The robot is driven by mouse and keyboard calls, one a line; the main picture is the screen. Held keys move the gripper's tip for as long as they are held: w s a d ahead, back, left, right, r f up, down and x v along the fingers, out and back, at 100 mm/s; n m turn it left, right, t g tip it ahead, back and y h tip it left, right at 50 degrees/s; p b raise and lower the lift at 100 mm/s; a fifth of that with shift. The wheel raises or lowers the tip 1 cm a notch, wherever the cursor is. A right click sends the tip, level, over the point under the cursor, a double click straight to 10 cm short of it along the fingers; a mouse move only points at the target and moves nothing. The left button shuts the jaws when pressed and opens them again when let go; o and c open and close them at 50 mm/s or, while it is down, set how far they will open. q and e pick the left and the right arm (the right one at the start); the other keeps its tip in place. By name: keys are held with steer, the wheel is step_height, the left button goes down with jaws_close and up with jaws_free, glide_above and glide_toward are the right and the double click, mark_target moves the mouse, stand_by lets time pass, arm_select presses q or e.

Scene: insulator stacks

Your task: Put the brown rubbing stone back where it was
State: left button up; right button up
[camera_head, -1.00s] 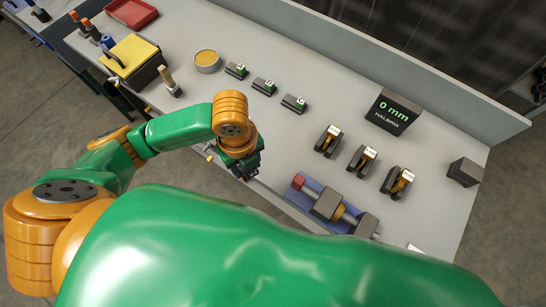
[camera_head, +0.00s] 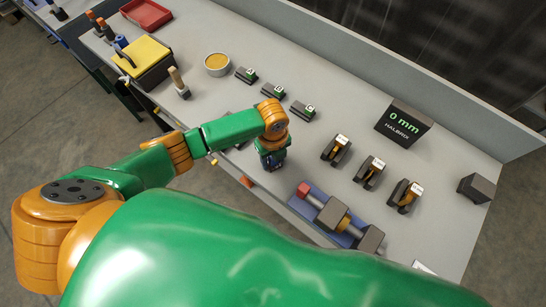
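I cannot pick out the brown rubbing stone for sure. My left gripper (camera_head: 273,161) points down over the front part of the grey bench (camera_head: 320,170), left of the blue fixture. Its fingertips are small and dark, so I cannot tell whether it is open or shut, or whether it holds anything. Three small dark blocks with green-and-white labels, the left one (camera_head: 246,74), the middle one (camera_head: 272,90) and the right one (camera_head: 303,110), stand in a row behind it. A dark item (camera_head: 238,142) is partly hidden by my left forearm. My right gripper is not in view.
A blue fixture (camera_head: 312,214) with a shaft lies at the front. Three black stands (camera_head: 369,172) with orange-brown pieces are behind it, near a "0 mm" display (camera_head: 403,123). A yellow-topped box (camera_head: 143,58), brush (camera_head: 179,82), round tin (camera_head: 217,64) and red tray (camera_head: 146,13) are left.

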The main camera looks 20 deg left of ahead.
arm_select(q)
steer(key=o, duration=0.3)
steer(key=shift+o, duration=0.2)
steer(key=shift+r, duration=0.25)
step_height(320, 180, up, 12)
steer(key=shift+f+p, duration=0.1)
steer(key=shift+p, duration=0.4)
